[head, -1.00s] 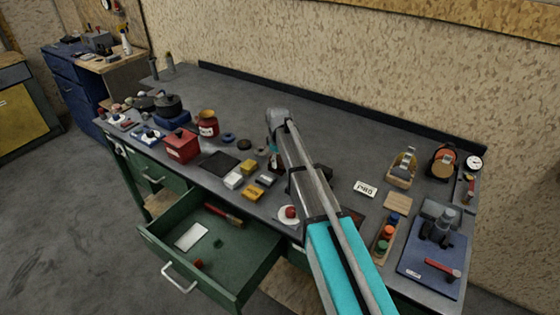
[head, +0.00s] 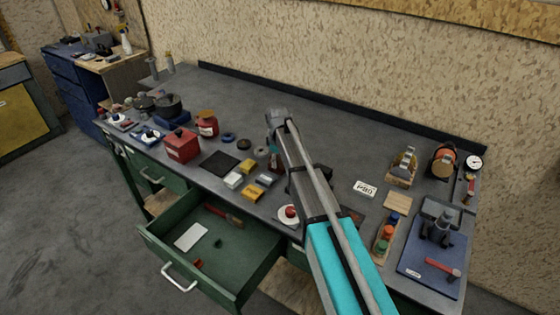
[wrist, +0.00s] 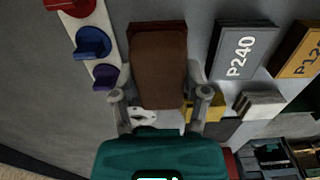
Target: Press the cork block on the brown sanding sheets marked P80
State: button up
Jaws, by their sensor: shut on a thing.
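My gripper (wrist: 160,95) shows in the wrist view with its two grey fingers on either side of a brown block, shut on it. This brown block (wrist: 157,70) looks like the cork block. A darker red-brown edge (wrist: 157,27) shows just beyond it; I cannot tell whether the two touch. In the head view my arm hides most of the gripper and the block. A white card there reads P80 (head: 366,189).
In the wrist view a pale strip with red, blue and purple pieces (wrist: 93,43) lies left of the block. In the head view small blocks (head: 252,192) lie near the bench's front edge. A green drawer (head: 215,250) stands open below. The back of the bench is clear.

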aim_at(278, 158)
jog(key=shift+s+r, duration=0.1)
dwell(0.6)
jog(key=shift+r+p, duration=3.4)
jog(key=shift+p, duration=0.15)
